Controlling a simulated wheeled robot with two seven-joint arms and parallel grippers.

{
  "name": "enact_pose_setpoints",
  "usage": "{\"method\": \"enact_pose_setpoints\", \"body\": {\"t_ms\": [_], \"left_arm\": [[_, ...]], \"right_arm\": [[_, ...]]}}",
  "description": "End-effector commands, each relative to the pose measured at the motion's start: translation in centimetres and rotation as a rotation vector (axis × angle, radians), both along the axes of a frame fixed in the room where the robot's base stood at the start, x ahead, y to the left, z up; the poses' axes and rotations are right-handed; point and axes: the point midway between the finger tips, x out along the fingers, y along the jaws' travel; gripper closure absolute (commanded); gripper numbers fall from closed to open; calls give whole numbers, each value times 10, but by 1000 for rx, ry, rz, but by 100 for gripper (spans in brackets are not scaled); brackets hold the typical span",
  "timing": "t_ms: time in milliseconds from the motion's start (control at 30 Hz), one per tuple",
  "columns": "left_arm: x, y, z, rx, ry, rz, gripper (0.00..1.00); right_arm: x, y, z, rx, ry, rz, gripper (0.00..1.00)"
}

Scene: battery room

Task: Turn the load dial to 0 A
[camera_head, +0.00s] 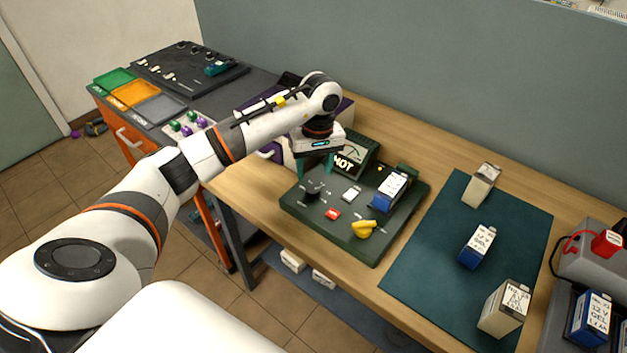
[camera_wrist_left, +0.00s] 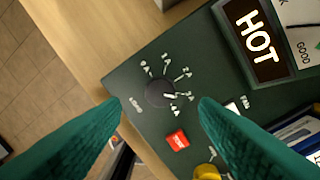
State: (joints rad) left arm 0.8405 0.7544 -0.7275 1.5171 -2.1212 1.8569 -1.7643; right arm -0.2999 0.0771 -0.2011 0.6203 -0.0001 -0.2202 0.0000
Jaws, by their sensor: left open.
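The load dial (camera_wrist_left: 160,93) is a round black knob on the dark green tester panel (camera_wrist_left: 125,80). Labels from 0 A to 4 A are printed around it, and its white mark points towards the 3 A label. In the head view the dial (camera_head: 312,194) sits near the panel's left corner. My left gripper (camera_head: 316,166) hangs over that part of the panel, pointing down. In the left wrist view its green fingers (camera_wrist_left: 160,108) are wide apart on either side of the dial, with nothing between them. My right gripper is not in view.
The panel also carries a red button (camera_wrist_left: 177,140), a yellow knob (camera_head: 364,229), a blue-and-white battery (camera_head: 390,192) and a display reading HOT (camera_head: 345,163). A teal mat (camera_head: 440,265) with several batteries lies to the right. Bare wooden tabletop (camera_head: 255,205) lies left of the panel.

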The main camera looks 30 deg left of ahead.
Motion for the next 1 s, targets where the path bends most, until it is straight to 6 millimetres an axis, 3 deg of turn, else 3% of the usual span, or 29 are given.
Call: {"method": "enact_pose_setpoints", "body": {"t_ms": [300, 700, 767, 1000], "left_arm": [[-2, 1, -49, -3, 1, 0, 45], [-2, 1, -59, -2, -2, 0, 45], [-2, 1, -59, -2, -2, 0, 51], [-2, 1, -59, -3, -2, 0, 89]], "right_arm": [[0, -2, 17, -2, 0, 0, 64], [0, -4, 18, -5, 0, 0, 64], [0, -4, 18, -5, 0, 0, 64], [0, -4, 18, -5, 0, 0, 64]]}}
